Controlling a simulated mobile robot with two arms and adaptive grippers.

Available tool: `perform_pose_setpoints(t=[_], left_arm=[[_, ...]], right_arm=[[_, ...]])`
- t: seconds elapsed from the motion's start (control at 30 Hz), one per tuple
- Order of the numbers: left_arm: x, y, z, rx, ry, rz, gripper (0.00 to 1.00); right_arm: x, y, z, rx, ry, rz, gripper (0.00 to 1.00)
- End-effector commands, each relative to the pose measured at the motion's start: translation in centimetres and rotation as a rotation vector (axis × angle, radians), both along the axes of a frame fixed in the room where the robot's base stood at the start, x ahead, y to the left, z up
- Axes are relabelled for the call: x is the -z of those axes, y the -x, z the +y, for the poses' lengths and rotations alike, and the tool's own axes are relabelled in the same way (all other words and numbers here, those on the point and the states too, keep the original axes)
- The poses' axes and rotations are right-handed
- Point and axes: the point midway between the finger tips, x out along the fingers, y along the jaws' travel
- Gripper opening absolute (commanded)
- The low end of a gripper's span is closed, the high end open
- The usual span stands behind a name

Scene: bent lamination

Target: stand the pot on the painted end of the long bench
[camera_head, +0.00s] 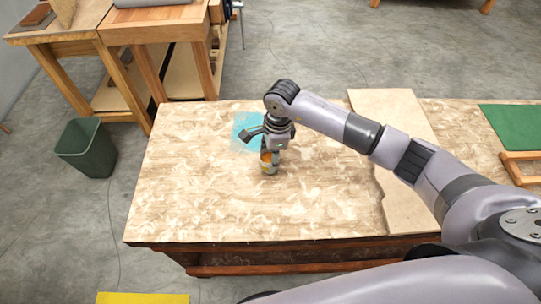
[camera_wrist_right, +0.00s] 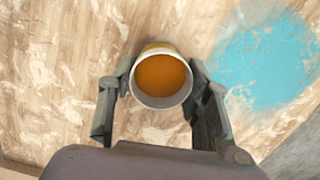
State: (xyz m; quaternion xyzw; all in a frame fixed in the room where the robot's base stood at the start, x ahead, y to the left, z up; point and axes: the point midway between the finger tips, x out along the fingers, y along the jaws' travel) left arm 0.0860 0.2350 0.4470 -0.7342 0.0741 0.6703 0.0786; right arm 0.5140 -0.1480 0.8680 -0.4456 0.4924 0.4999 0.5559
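The pot (camera_head: 268,164) is a small pale pot with an orange inside and a yellowish band. It is upright at the long bench (camera_head: 200,195), near the painted end's light-blue patch (camera_head: 243,127). In the right wrist view the pot (camera_wrist_right: 162,78) sits between the two fingers of my right gripper (camera_wrist_right: 162,80), which press on its sides. The blue patch (camera_wrist_right: 265,62) is to the right of the pot there, apart from it. I cannot tell whether the pot's base touches the bench. My left gripper is not in view.
A pale board (camera_head: 395,115) with a wavy edge lies across the bench's middle. A green mat (camera_head: 515,127) lies at the far right. The bench's left part is clear.

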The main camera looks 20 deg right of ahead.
Motion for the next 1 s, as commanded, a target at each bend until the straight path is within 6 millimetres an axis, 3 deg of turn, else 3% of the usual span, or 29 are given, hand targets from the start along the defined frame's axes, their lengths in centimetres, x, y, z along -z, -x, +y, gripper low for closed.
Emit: perform_pose_setpoints(t=[0.27,0.67,0.77,1.0], left_arm=[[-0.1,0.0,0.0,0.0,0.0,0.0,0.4],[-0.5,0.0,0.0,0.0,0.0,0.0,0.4],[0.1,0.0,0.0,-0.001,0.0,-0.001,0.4],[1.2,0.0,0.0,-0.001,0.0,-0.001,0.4]], right_arm=[[-0.1,0.0,0.0,0.0,0.0,0.0,0.64],[-0.7,0.0,0.0,0.0,-0.001,-0.001,0.64],[-2.0,-0.1,-0.3,-0.001,-0.001,-0.004,0.64],[-7.2,0.0,-0.8,-0.001,0.0,-0.005,0.64]])
